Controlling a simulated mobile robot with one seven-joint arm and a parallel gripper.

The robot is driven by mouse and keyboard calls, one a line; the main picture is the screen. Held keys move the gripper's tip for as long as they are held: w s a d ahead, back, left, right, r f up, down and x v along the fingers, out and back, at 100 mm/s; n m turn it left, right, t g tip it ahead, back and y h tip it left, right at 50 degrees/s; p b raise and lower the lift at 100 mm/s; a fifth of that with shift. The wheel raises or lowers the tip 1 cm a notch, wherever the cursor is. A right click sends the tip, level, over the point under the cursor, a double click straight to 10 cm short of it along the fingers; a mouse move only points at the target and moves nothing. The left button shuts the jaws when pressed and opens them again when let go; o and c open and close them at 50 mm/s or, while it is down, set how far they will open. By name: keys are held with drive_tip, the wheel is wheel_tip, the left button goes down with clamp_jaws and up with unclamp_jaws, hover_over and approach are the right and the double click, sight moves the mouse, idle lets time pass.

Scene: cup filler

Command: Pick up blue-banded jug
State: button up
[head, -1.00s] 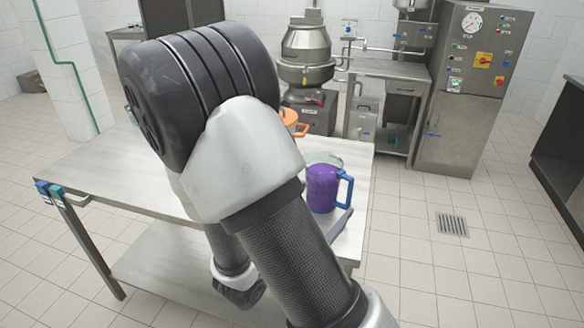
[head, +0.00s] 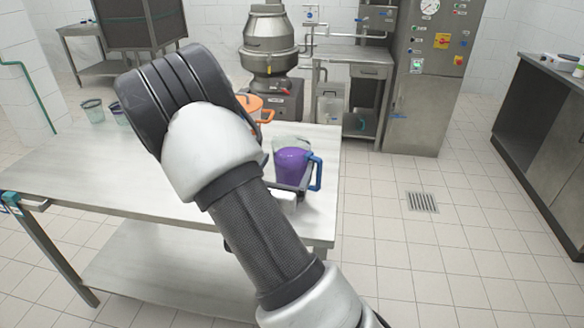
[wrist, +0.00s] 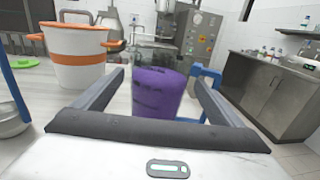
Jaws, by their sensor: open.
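A clear jug with purple contents (head: 292,166) and a blue handle (head: 316,173) stands upright near the right end of the steel table (head: 75,175). I see blue on its handle; I cannot make out a separate blue band. In the wrist view the jug (wrist: 157,92) stands straight ahead, between the two fingers of my gripper (wrist: 158,78), with its handle to the right, by the right finger. My gripper is open, its fingers at either side of the jug. I cannot tell whether they touch it. In the head view my arm hides most of the gripper.
A white pot with orange bands (wrist: 75,68) stands left of the jug; its orange rim shows behind my arm (head: 252,103). Two small cups (head: 93,110) (head: 120,113) stand at the table's back left. A blue upright part (wrist: 12,85) is at the wrist view's left edge. Floor right is clear.

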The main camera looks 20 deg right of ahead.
drive_tip(key=x, duration=0.5)
drive_tip(key=c, duration=1.6)
drive_tip(key=shift+r, duration=0.15)
drive_tip(key=shift+c, duration=0.7)
